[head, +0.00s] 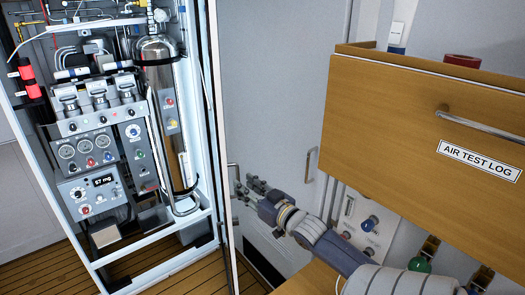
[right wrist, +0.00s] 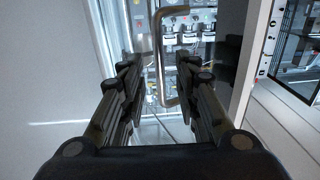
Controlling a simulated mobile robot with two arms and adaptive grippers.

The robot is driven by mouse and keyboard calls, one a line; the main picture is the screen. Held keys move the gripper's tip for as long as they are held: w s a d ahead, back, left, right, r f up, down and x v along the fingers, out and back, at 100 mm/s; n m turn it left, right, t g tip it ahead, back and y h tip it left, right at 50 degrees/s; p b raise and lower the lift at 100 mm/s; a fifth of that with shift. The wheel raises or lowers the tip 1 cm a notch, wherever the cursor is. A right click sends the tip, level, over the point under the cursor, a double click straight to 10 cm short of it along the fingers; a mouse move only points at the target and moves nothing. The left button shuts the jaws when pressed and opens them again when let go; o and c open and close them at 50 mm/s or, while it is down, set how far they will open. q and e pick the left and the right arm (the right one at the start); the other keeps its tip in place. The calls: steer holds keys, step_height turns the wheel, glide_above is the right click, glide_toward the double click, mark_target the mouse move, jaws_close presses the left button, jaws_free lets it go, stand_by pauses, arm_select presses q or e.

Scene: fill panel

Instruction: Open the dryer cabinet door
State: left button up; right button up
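The dryer cabinet stands at the left in the head view, its gauges and steel cylinder (head: 163,115) exposed. Its door (head: 219,120) shows nearly edge-on at the cabinet's right side, standing open. A metal bar handle (head: 236,178) is on the door's right face. My right gripper (head: 250,188) is just right of this handle, fingers pointing at it. In the right wrist view, the handle (right wrist: 160,60) stands upright ahead, between the lines of the two open fingers (right wrist: 160,72). Contact with the handle cannot be told. My left gripper is out of view.
A wooden drawer box labelled AIR TEST LOG (head: 400,120) juts out above my right arm. Grey locker doors (head: 275,90) stand behind the gripper. A panel with coloured knobs (head: 370,222) is beside the arm. Plank floor (head: 180,280) shows below.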

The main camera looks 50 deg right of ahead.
steer(key=s+a, duration=0.1)
steer(key=s, duration=0.6)
steer(key=shift+s+a, duration=0.2)
steer(key=shift+s, duration=0.15)
